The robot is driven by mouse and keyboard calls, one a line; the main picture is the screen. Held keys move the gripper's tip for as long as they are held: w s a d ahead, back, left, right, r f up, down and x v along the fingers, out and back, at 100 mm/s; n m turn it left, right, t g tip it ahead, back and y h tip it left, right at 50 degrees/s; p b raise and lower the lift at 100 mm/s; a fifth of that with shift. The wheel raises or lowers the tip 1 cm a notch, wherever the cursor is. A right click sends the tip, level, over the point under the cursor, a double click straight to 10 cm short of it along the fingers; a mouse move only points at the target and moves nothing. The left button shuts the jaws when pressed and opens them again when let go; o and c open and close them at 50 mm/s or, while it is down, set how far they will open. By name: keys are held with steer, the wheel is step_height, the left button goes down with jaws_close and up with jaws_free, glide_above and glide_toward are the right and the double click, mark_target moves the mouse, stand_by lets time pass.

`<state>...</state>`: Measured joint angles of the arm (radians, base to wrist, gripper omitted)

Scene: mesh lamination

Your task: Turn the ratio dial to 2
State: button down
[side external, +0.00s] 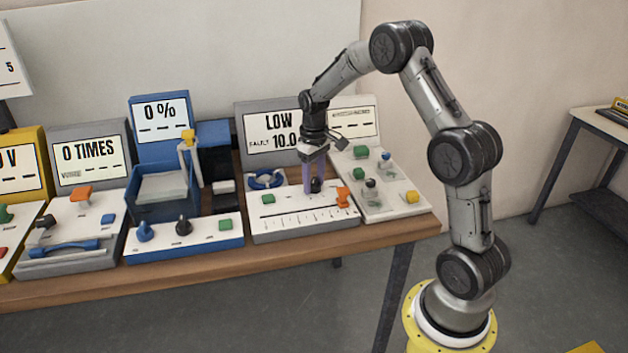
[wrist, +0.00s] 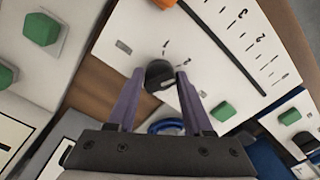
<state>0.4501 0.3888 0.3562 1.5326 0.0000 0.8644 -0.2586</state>
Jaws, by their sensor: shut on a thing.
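The ratio dial looks to be the black round knob (wrist: 158,74) on the white panel of the machine whose screen (side external: 272,131) reads LOW and 10.0. In the side external view my gripper (side external: 314,188) points down at the panel, and the knob (side external: 316,185) shows dark between the fingertips. The knob's pointer direction is hard to tell.
On the same panel are an orange handle (side external: 343,196), a green button (side external: 268,198), a blue ring-shaped part (side external: 265,179) and a printed scale (wrist: 250,40). A panel with green, blue and yellow buttons (side external: 411,197) stands close on the right. Other machines stand to the left.

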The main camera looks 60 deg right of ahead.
mark_target(314, 180)
steer(key=shift+m, duration=0.5)
steer(key=shift+c, duration=1.9)
jaws_free()
step_height(314, 180, up, 14)
